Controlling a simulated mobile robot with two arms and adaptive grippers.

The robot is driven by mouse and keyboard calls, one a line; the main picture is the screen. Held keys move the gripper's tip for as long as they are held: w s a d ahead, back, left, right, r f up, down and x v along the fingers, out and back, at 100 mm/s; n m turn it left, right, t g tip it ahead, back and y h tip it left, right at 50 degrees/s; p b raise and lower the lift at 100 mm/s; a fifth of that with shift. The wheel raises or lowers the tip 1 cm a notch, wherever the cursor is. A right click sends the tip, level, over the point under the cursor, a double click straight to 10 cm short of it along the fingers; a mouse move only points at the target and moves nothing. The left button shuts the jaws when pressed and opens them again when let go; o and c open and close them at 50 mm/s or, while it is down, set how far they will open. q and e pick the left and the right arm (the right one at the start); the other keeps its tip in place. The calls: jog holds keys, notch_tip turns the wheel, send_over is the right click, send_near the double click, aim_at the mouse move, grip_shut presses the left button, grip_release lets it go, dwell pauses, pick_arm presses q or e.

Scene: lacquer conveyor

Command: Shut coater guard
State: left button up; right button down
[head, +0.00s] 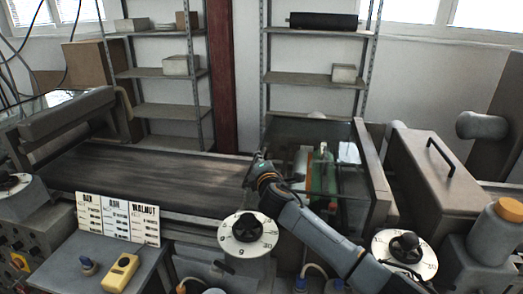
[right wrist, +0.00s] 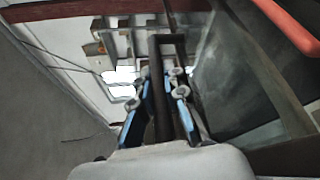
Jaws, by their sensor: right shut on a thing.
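The coater guard (head: 345,135) is a see-through panel in a grey frame over the coater, right of the belt. A green roller part (head: 322,172) shows through it. My right gripper (head: 257,162) reaches its left edge. In the right wrist view, the fingers of my right gripper (right wrist: 165,82) are shut around a dark bar-shaped handle (right wrist: 162,115). A dark glassy panel (right wrist: 240,70) lies just right of the fingers. My forearm hides part of the coater's front, and I cannot tell the guard's exact angle. My left gripper is out of view.
A dark conveyor belt (head: 140,175) runs in from the left. A dial (head: 247,233) and a second dial (head: 404,245) stand in front. A grey lidded box (head: 430,175) is right of the coater. A sample card (head: 118,219) and yellow device (head: 120,272) sit front left.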

jog(key=shift+s+d+f, duration=0.1)
jog(key=shift+d+f, duration=0.2)
jog(key=shift+f, duration=0.6)
jog(key=c, duration=1.4)
grip_release()
jog(key=shift+o, duration=0.2)
jog(key=shift+s, duration=0.4)
jog(key=s+d+r, duration=0.1)
jog(key=s+r, duration=0.1)
jog(key=s, duration=0.9)
jog(key=shift+d+r, duration=0.2)
